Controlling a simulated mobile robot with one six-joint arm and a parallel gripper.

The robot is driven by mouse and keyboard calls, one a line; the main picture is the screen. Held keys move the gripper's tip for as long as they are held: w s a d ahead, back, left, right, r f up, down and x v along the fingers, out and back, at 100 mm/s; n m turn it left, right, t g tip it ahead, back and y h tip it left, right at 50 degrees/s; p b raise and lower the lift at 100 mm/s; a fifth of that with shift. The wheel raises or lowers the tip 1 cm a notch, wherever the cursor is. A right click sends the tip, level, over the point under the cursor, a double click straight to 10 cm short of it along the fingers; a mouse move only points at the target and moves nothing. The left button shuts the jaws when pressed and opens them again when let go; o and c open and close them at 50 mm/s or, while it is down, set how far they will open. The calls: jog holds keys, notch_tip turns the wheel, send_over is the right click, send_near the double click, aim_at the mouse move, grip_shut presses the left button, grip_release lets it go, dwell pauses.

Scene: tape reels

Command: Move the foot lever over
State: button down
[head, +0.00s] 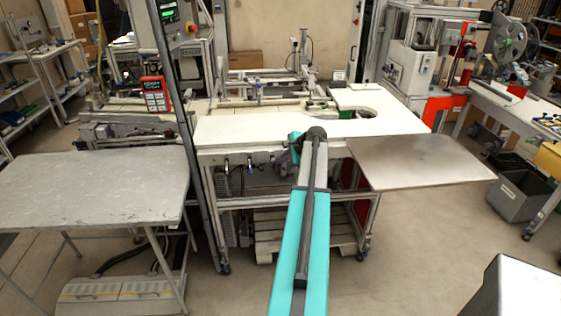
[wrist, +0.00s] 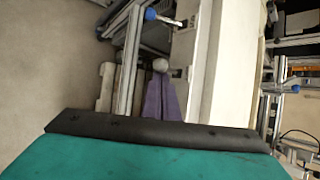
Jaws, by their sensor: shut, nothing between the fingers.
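My gripper (wrist: 163,78) shows in the wrist view as two purple fingers, shut together and empty. A round grey knob (wrist: 160,65) appears right at their tips; I cannot tell whether they touch or whether it is the foot lever. In the head view my arm reaches to the front of the white-topped workbench (head: 225,132); the fingers are hidden behind it. No foot lever can be clearly made out.
Blue-ended fittings (wrist: 150,14) lie beyond the fingers beside a metal profile (wrist: 130,60). A grey table (head: 90,190) stands at left and a metal plate (head: 420,165) juts out at right. A wooden pallet (head: 268,235) lies under the workbench. The front floor is open.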

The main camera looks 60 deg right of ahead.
jog(key=shift+r+p, duration=0.4)
jog(key=shift+r, duration=0.35)
jog(key=shift+s+d+f+b, duration=0.6)
jog(key=shift+d+f, duration=0.85)
jog(key=shift+d, duration=0.2)
jog(key=d+b+v, duration=0.1)
jog(key=b+v, duration=0.1)
jog(key=v, duration=0.8)
jog(key=shift+a+r, duration=0.3)
jog(key=shift+r, duration=0.05)
jog(key=shift+w, duration=0.1)
